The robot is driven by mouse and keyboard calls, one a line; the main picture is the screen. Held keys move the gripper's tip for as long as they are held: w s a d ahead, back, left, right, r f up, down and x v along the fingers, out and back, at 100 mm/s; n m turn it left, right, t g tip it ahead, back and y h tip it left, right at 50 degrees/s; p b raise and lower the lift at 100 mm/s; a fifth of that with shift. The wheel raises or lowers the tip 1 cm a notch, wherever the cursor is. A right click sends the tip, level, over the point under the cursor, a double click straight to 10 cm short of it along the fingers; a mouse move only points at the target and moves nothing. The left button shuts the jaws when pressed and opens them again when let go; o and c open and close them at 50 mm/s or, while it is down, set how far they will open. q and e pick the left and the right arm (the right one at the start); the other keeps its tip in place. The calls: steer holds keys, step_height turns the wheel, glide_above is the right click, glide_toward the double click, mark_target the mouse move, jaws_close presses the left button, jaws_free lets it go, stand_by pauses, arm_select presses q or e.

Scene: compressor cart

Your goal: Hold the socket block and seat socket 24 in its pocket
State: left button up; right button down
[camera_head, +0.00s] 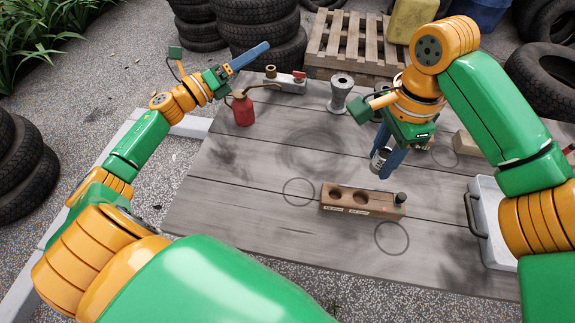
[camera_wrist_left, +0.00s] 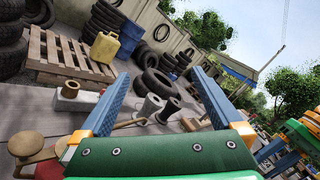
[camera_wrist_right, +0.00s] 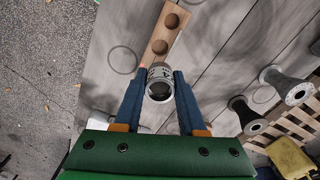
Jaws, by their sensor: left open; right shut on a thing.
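The wooden socket block (camera_head: 348,204) lies on the table in the head view, with round pockets in its top and a dark peg-like piece at its right end. It also shows in the right wrist view (camera_wrist_right: 161,45). My right gripper (camera_wrist_right: 159,78) is shut on a metal socket (camera_wrist_right: 160,84) with dark markings, too partly seen to read fully. In the head view the socket (camera_head: 379,160) is held above the table, behind the block and apart from it. My left gripper (camera_head: 250,56) is raised over the table's far left, open and empty, its blue fingers apart in the left wrist view (camera_wrist_left: 162,95).
A red oil can (camera_head: 242,110) stands at the table's far left. A metal fitting (camera_head: 285,82) and a grey spool-shaped part (camera_head: 340,92) stand along the back. A grey metal tray or case (camera_head: 488,225) with a handle lies at the right. The table left of the block is clear.

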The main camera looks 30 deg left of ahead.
arm_select(q)
steer(key=s+d+f+m+g+h, duration=0.5)
steer(key=d+f+m+g, duration=0.2)
steer(key=d+m, duration=0.35)
steer(key=m+g+h, duration=0.1)
steer(key=m+g, duration=0.6)
steer(key=m, duration=0.1)
glide_toward(342, 197)
steer(key=x, duration=0.8)
steer(key=shift+w+d+f, duration=0.1)
steer(key=shift+w+f, duration=0.1)
steer(key=shift+f, duration=0.1)
jaws_close()
